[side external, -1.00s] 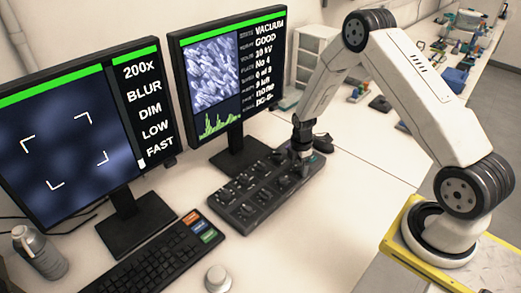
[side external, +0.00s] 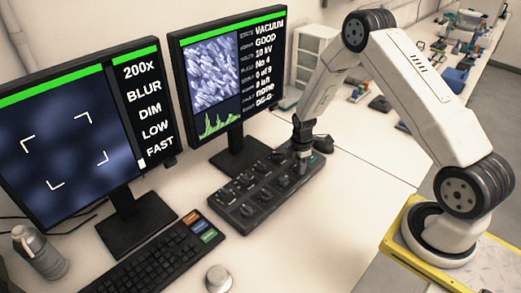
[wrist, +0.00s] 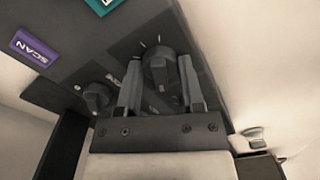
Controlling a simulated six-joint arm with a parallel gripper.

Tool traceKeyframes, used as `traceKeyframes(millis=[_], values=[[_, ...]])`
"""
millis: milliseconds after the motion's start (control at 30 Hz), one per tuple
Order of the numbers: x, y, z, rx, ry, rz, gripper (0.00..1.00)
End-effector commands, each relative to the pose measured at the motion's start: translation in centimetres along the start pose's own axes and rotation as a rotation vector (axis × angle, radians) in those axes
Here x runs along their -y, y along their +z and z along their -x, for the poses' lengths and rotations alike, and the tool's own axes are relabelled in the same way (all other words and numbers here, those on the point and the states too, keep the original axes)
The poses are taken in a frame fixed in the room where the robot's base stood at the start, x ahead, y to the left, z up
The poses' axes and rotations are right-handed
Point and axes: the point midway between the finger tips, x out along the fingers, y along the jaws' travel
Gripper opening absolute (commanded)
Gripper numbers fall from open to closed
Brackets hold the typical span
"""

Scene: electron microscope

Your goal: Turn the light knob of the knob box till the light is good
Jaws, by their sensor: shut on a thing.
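The knob box (side external: 240,205) is a dark panel with several knobs, lying on the table in front of the monitors. My gripper (side external: 302,152) points down over the far right end of the box. In the wrist view my gripper (wrist: 162,85) is shut on a dark knob (wrist: 158,62), with one finger on each side of it. The knob's own label is hidden, so I cannot read which knob it is. The left monitor (side external: 70,150) reads 200x, BLUR, DIM, LOW and FAST, with a dark bluish blurred picture.
A second knob (wrist: 96,97) sits left of the held one, near a purple SCAN label (wrist: 35,47). The right monitor (side external: 225,80) stands behind the box. A keyboard (side external: 160,262), a round white knob (side external: 218,278) and a bottle (side external: 40,252) are nearer the front.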

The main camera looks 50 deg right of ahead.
Motion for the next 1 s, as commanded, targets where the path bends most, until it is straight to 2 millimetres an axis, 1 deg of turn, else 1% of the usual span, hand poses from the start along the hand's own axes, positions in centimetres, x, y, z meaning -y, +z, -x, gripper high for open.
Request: traceKeyframes(millis=[267,1000], values=[[-0.03,-0.07,0.04,-0.002,0.000,-0.186,0.00],[-0.03,-0.14,0.06,-0.002,0.001,-0.880,0.00]])
